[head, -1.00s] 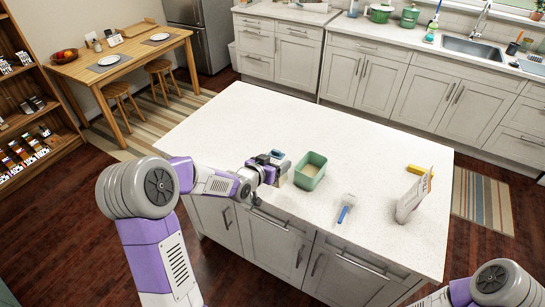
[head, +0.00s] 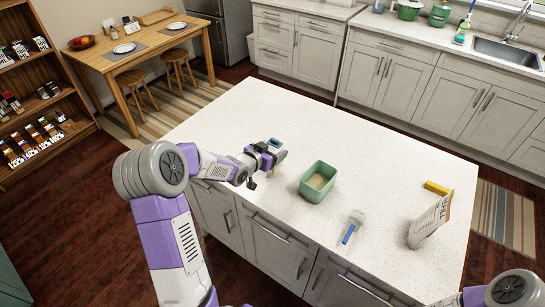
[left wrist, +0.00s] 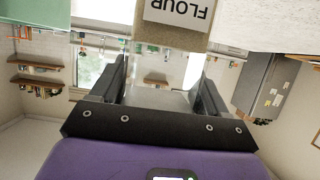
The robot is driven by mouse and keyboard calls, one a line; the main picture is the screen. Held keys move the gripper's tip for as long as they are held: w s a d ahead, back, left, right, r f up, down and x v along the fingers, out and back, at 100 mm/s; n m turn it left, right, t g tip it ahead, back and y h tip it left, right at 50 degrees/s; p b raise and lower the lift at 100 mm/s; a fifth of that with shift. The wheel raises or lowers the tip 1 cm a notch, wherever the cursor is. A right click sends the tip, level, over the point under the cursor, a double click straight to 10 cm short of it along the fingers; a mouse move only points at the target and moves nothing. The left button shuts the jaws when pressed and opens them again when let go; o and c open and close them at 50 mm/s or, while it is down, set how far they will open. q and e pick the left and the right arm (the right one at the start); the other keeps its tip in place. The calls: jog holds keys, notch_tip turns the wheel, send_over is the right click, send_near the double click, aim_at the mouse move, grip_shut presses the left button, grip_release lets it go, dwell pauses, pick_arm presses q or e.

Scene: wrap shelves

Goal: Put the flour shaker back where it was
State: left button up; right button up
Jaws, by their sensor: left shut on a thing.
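My left gripper (head: 264,157) is shut on the flour shaker (head: 275,144), holding it over the left part of the white island, to the left of the green bin. In the left wrist view the shaker's white FLOUR label (left wrist: 180,12) shows upside down at the top, with its clear part between the two fingers. Much of the shaker is hidden by the gripper in the head view. My right arm shows only at the lower right edge; its gripper is out of view.
On the island (head: 260,110) stand a green bin (head: 318,182) with pale contents, a blue-handled tool (head: 350,232), a paper bag (head: 430,222) and a yellow block (head: 436,187). The island's back is clear. A wooden shelf (head: 40,95) with small goods stands at far left.

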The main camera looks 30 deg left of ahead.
pick_arm(q)
notch_tip(320, 180, down, 2)
jog(key=shift+w+f, duration=0.1)
jog(key=shift+f, duration=0.1)
jog(key=shift+f+b, duration=0.15)
jog(key=shift+b, duration=0.15)
jog(key=o, duration=1.3)
jog(key=shift+c, duration=0.2)
jog(key=shift+s+r, duration=0.3)
jog(key=d+p+v, duration=0.1)
jog(key=v, duration=1)
jog(key=shift+s+a+p, duration=0.25)
jog(key=shift+a+p, duration=0.15)
jog(key=shift+a, duration=0.1)
